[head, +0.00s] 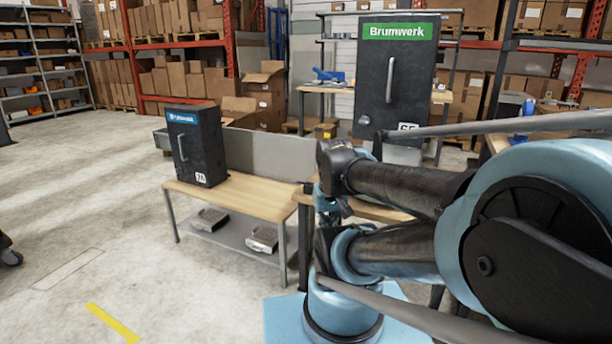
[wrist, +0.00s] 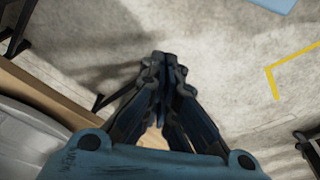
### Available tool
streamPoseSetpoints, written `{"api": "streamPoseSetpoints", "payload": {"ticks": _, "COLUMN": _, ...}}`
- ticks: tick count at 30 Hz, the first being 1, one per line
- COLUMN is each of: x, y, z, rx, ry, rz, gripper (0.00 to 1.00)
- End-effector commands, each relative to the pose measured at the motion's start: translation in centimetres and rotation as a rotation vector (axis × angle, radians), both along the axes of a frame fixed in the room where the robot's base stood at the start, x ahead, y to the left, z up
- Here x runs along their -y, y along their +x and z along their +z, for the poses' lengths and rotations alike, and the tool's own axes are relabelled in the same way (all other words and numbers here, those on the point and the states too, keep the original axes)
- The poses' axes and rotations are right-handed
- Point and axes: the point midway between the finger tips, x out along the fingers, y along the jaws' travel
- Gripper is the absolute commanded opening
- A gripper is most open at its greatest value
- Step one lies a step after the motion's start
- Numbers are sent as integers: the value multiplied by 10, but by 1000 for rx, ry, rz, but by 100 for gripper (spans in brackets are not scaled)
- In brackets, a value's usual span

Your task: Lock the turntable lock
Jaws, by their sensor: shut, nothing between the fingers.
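My gripper (wrist: 163,68) is shut and empty in the wrist view, with its fingertips together over bare concrete floor. In the head view my arm fills the right side, and I cannot make out the fingertips. A grey curved, disc-like surface (wrist: 28,122) shows at the lower left of the wrist view, beside a wooden table edge (wrist: 38,84); I cannot tell if it is the turntable. No turntable lock can be made out in either view. The gripper touches nothing that I can see.
A black cabinet with a blue label (head: 196,145) stands on a wooden bench (head: 240,194) at left. A larger black Brumwerk cabinet (head: 393,85) stands behind my arm. Yellow floor tape (head: 112,323) lies at the front left.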

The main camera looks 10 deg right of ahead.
Motion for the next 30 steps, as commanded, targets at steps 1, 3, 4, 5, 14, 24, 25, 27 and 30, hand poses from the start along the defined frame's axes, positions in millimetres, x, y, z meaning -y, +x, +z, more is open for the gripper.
{"api": "streamPoseSetpoints", "payload": {"ticks": 1, "x": 0, "y": 0, "z": 0, "rx": 0, "ry": 0, "rz": 0, "gripper": 0}}
{"api": "streamPoseSetpoints", "payload": {"ticks": 3, "x": 0, "y": -5, "z": 4, "rx": 9, "ry": -1, "rz": -1, "gripper": 0}}
{"api": "streamPoseSetpoints", "payload": {"ticks": 4, "x": 0, "y": -7, "z": 6, "rx": 11, "ry": 0, "rz": -3, "gripper": 0}}
{"api": "streamPoseSetpoints", "payload": {"ticks": 5, "x": 0, "y": -6, "z": 8, "rx": 12, "ry": -1, "rz": -6, "gripper": 0}}
{"api": "streamPoseSetpoints", "payload": {"ticks": 14, "x": 6, "y": 47, "z": 52, "rx": 22, "ry": -13, "rz": -100, "gripper": 0}}
{"api": "streamPoseSetpoints", "payload": {"ticks": 24, "x": 8, "y": 140, "z": 101, "rx": 45, "ry": -26, "rz": -253, "gripper": 0}}
{"api": "streamPoseSetpoints", "payload": {"ticks": 25, "x": 8, "y": 148, "z": 105, "rx": 48, "ry": -27, "rz": -267, "gripper": 0}}
{"api": "streamPoseSetpoints", "payload": {"ticks": 27, "x": 8, "y": 170, "z": 112, "rx": 53, "ry": -29, "rz": -298, "gripper": 0}}
{"api": "streamPoseSetpoints", "payload": {"ticks": 30, "x": 8, "y": 200, "z": 119, "rx": 63, "ry": -32, "rz": -344, "gripper": 0}}
